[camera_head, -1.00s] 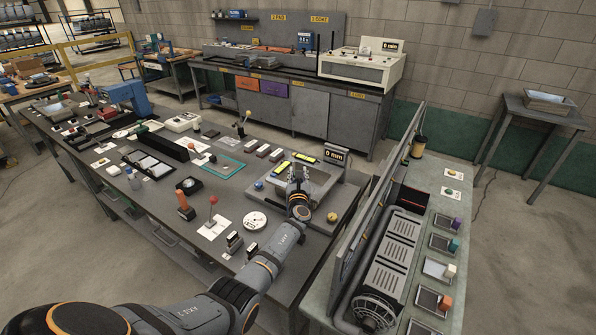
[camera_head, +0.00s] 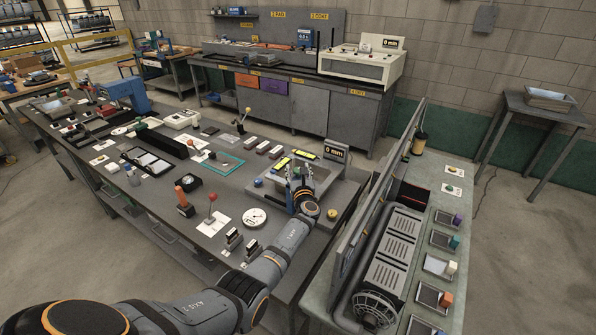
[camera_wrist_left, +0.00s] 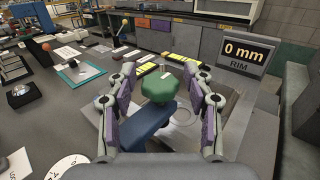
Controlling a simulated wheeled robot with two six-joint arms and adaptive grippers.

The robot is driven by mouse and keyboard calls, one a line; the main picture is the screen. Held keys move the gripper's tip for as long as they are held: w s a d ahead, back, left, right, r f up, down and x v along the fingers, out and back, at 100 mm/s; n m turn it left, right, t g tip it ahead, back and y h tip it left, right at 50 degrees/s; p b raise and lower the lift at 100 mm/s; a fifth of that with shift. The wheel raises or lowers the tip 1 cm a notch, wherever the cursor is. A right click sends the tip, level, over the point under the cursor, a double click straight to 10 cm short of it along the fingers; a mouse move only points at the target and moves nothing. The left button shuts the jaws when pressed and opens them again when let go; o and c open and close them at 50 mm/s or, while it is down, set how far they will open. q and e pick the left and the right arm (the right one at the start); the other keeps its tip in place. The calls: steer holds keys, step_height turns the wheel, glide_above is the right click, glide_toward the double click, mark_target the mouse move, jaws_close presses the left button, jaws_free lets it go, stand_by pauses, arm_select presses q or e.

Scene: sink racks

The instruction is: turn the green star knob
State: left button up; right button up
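The green star knob (camera_wrist_left: 158,87) shows in the left wrist view, on top of a blue block-like part (camera_wrist_left: 152,128), with a small pale mark on it. My left gripper (camera_wrist_left: 160,112) is open, with one finger on each side of the knob and visible gaps between. My right gripper is not in view.
A blue ball (camera_head: 258,183) and a yellow ball (camera_head: 332,214) sit on the fixture's left and right sides. Yellow-topped bars lie behind the gripper. A round white dial (camera_head: 254,217) lies to the left. A panel (camera_head: 378,205) divides off the bench on the right.

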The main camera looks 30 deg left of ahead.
arm_select(q)
steer(key=shift+s+d, duration=0.1)
steer(key=v, duration=1.1)
steer(key=shift+s+d, duration=0.2)
steer(key=shift+s, duration=0.1)
steer(key=shift+r, duration=0.1)
